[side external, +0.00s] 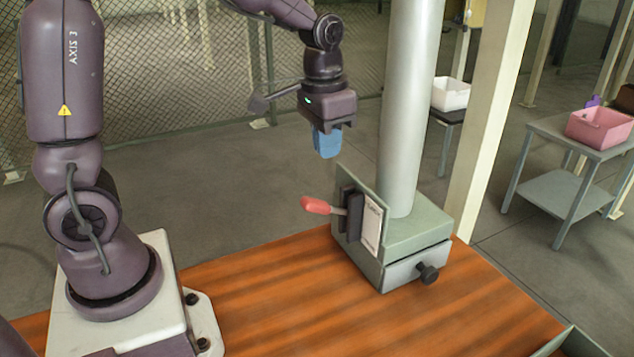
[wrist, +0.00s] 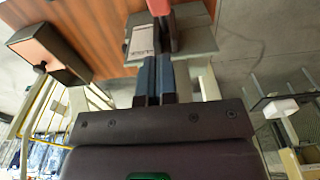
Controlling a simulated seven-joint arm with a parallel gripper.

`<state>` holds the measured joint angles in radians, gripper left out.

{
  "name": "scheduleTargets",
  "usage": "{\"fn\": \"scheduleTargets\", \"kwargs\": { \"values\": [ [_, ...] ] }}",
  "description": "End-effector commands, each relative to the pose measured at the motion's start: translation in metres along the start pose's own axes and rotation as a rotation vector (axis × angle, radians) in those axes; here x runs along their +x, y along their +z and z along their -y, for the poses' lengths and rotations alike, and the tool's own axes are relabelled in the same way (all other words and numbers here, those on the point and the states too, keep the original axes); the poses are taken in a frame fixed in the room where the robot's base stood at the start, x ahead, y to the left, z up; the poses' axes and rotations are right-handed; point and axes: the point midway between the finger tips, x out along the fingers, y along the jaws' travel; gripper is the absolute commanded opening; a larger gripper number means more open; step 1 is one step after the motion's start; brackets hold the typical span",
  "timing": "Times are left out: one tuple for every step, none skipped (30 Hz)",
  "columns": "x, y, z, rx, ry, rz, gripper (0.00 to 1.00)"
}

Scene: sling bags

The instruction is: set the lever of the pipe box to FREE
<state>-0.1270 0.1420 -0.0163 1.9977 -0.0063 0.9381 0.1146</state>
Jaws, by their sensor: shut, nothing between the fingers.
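The pipe box (side external: 418,238) is a grey-green box on the wooden table, with a thick pale pipe (side external: 410,100) rising from it. A plate with a black lever mount and a white label (side external: 371,226) stands on its left side. The lever (side external: 317,206) has a red handle and sticks out to the left, nearly level. The label's words are too small to read. My gripper (side external: 327,155), with blue fingers, is shut and empty, above the lever and apart from it in the side view. In the wrist view the fingers (wrist: 154,80) point toward the red handle (wrist: 159,7) and label (wrist: 141,42).
The wooden table (side external: 270,300) is clear left of and in front of the box. A black knob (side external: 428,273) sticks out from the box's front. A tray edge (side external: 570,342) shows at the front right corner. Side tables with bins (side external: 600,128) stand farther off.

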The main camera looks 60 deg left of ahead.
Motion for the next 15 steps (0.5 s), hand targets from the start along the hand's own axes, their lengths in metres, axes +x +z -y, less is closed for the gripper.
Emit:
{"fn": "scheduleTargets", "kwargs": {
  "values": [
    [0.013,0.001,0.000,0.000,0.001,0.007,0.00],
    [0.019,0.001,0.000,0.000,0.001,0.006,0.00],
    [0.028,0.001,0.000,0.000,0.001,0.007,0.00],
    [0.033,0.001,0.000,0.000,0.001,0.006,0.00],
    [0.039,0.001,0.000,0.000,0.001,0.006,0.00],
    [0.045,0.004,0.000,-0.001,0.000,0.005,0.00],
    [0.049,0.007,0.000,-0.001,0.000,0.004,0.00],
    [0.052,0.010,0.000,-0.001,0.000,0.004,0.00],
    [0.057,0.013,0.000,-0.001,0.000,0.002,0.00],
    [0.060,0.015,0.000,-0.001,0.000,0.003,0.00],
    [0.062,0.016,0.000,-0.001,-0.001,0.002,0.00],
    [0.065,0.018,0.000,-0.001,-0.001,0.001,0.00],
    [0.067,0.019,0.000,-0.001,-0.001,0.001,0.00],
    [0.068,0.020,0.000,0.000,-0.001,0.000,0.00],
    [0.070,0.021,0.000,0.000,-0.001,0.000,0.00]
  ]
}}
